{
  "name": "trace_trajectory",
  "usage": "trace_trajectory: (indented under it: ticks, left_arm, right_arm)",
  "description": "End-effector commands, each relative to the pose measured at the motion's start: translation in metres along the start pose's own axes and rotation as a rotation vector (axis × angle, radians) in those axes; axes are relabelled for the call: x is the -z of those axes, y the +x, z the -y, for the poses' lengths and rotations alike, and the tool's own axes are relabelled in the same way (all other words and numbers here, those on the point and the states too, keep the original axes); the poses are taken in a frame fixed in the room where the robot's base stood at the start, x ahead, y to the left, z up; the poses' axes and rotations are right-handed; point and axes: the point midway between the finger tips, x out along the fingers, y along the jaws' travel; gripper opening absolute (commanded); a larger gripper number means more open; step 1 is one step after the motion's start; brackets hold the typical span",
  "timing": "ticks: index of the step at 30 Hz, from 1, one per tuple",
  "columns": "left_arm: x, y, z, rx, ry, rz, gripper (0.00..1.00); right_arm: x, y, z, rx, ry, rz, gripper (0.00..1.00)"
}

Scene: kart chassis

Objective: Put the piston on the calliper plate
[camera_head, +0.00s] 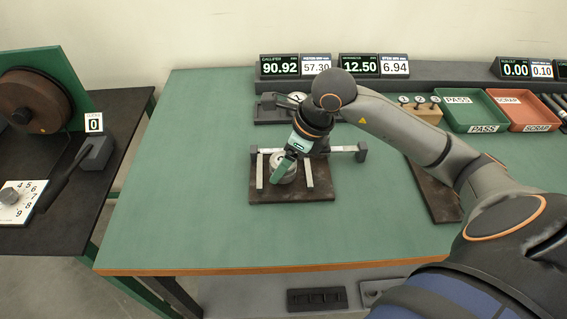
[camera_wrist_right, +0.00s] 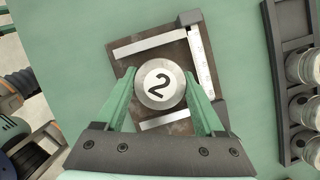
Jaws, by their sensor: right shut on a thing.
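The piston (camera_head: 283,169) is a short silver cylinder; its round top, marked 2, shows in the right wrist view (camera_wrist_right: 160,88). My right gripper (camera_head: 284,172) has its green fingers shut on the piston's sides, also seen in the right wrist view (camera_wrist_right: 161,92). The calliper plate (camera_head: 290,197) is a dark brown plate with pale bars and a calliper beam (camera_head: 333,150). The piston is over this plate between the two pale bars; I cannot tell whether it touches the plate. In the right wrist view the plate (camera_wrist_right: 128,69) lies behind the piston. My left gripper is not in view.
A dark rack (camera_wrist_right: 279,70) with several pistons lies to the right in the right wrist view. Readouts (camera_head: 280,67) stand at the back. A green PASS tray (camera_head: 476,128) and red SCRAP tray (camera_head: 528,126) stand back right. The green table (camera_head: 190,215) is clear at left and front.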

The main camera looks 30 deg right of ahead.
Motion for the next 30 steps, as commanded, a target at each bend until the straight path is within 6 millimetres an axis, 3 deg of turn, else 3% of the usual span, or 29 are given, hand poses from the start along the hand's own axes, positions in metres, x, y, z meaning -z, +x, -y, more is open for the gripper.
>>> trace_trajectory:
  ticks: [14, 15, 18, 30]
  left_arm:
    - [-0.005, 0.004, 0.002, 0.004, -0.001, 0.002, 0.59]
    - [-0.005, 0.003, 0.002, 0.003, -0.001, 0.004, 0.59]
    - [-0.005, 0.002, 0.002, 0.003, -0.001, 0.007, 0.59]
    - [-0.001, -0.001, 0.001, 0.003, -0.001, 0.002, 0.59]
  right_arm:
    - [0.005, 0.012, 0.000, 0.001, 0.000, 0.002, 0.09]
    - [0.004, 0.011, 0.000, 0.001, 0.001, 0.001, 0.73]
    - [0.004, 0.011, 0.000, 0.000, 0.001, 0.001, 0.83]
    - [0.002, 0.000, 0.001, 0.003, 0.000, 0.003, 0.83]
